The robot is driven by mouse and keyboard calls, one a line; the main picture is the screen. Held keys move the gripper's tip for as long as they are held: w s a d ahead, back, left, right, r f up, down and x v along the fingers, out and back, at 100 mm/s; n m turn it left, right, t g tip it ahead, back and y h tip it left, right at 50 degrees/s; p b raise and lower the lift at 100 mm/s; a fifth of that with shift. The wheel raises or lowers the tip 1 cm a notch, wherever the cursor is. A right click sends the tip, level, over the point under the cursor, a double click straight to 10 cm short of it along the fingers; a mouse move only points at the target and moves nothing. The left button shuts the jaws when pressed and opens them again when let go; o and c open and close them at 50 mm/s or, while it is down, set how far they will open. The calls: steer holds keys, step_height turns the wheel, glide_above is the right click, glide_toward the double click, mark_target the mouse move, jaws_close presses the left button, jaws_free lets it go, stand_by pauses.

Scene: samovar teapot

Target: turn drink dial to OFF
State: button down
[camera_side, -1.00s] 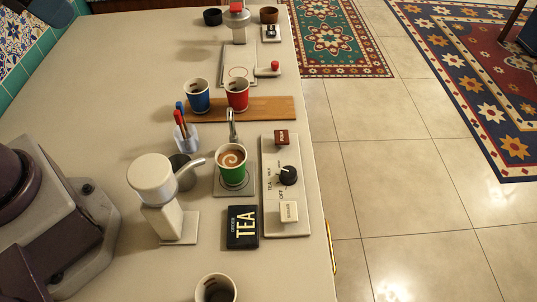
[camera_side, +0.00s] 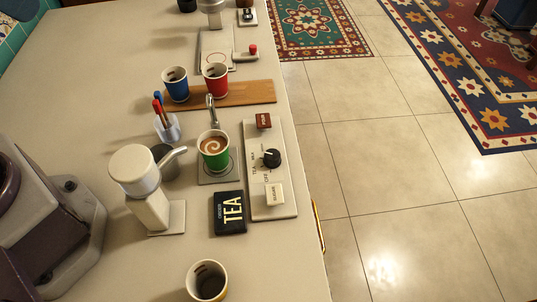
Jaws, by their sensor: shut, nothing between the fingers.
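The drink dial (camera_side: 272,158) is a round black knob on a pale panel (camera_side: 285,207) at the right edge of the counter. Small lettering beside it includes TEA and OFF. A light mark shows on the knob's upper left side, but it is too small to tell which label it points at. A dark red button (camera_side: 263,121) is above the dial and a white SUGAR button (camera_side: 274,194) is below it. My gripper is not in view, and nothing touches the dial.
A green cup (camera_side: 214,150) with a swirled drink stands left of the panel under a metal spout (camera_side: 210,107). A black TEA box (camera_side: 229,213), a white-headed device (camera_side: 134,172) and a pen holder (camera_side: 168,128) are nearby. A cup (camera_side: 208,281) stands at the front.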

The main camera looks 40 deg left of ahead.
steer(key=c, duration=1.8)
jaws_free()
steer(key=o, duration=0.4)
steer(key=shift+d, duration=0.1)
steer(key=shift+c, duration=0.2)
steer(key=o, duration=0.7)
steer(key=shift+w+d+f+m+g, duration=0.2)
steer(key=shift+w+d+f+g, duration=0.15)
steer(key=shift+f, duration=0.2)
steer(key=shift+w+d+f+m+g, duration=0.25)
steer(key=shift+f+g, duration=0.1)
steer(key=shift+f, duration=0.2)
steer(key=shift+o, duration=0.3)
steer(key=w+d+f+m+g, duration=0.3)
steer(key=w+d+f+m, duration=0.2)
steer(key=w+d, duration=0.3)
steer(key=shift+w+f, duration=0.6)
steer(key=shift+f, duration=0.2)
steer(key=m+g, duration=0.1)
steer(key=m, duration=1.3)
glide_toward(272, 154)
step_height(272, 154, down, 10)
steer(key=shift+w+r, duration=0.1)
steer(key=shift+r, duration=0.05)
steer(key=c, duration=0.9)
